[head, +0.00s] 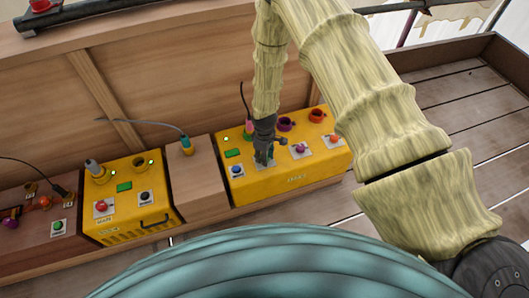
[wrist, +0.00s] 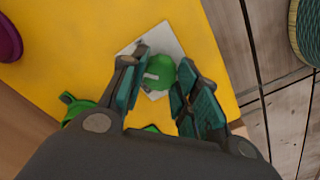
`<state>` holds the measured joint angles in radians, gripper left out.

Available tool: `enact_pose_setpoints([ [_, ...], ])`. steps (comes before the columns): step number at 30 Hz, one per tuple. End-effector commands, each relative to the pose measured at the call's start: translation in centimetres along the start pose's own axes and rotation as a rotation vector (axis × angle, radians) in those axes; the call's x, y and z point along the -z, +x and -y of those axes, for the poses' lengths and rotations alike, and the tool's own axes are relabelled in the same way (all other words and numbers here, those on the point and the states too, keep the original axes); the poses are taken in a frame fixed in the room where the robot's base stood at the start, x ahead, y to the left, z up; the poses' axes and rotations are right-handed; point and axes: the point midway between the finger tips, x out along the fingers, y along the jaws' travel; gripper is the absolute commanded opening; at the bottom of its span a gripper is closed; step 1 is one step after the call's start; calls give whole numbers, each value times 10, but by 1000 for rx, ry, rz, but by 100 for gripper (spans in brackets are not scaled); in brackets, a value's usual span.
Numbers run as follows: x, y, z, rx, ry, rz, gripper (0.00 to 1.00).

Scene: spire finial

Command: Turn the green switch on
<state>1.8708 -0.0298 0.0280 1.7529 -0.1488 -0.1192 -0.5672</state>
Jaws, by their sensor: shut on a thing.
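The green switch (wrist: 160,74) is a round green knob with a pale bar on its face, on a light square plate (wrist: 170,40) on a yellow box. In the wrist view my gripper (wrist: 164,70) has one finger on each side of the knob, shut on it. In the head view my gripper (head: 264,161) points down at the front of the right yellow box (head: 305,172). There the fingers mostly hide the knob.
The right box also bears a blue knob (head: 237,169), a purple knob (head: 300,149), an orange knob (head: 333,139), and purple (head: 285,124) and red (head: 317,115) rings. Another yellow box (head: 130,205) stands left, past a wooden block (head: 195,180).

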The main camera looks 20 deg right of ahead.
Motion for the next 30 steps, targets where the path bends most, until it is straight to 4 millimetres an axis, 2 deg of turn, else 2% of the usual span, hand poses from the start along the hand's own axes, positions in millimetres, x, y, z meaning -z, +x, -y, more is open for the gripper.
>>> enact_pose_setpoints([
  [18,0,-2,-1,-1,542,1,7],
  [30,0,-1,-1,-1,711,0,7],
])
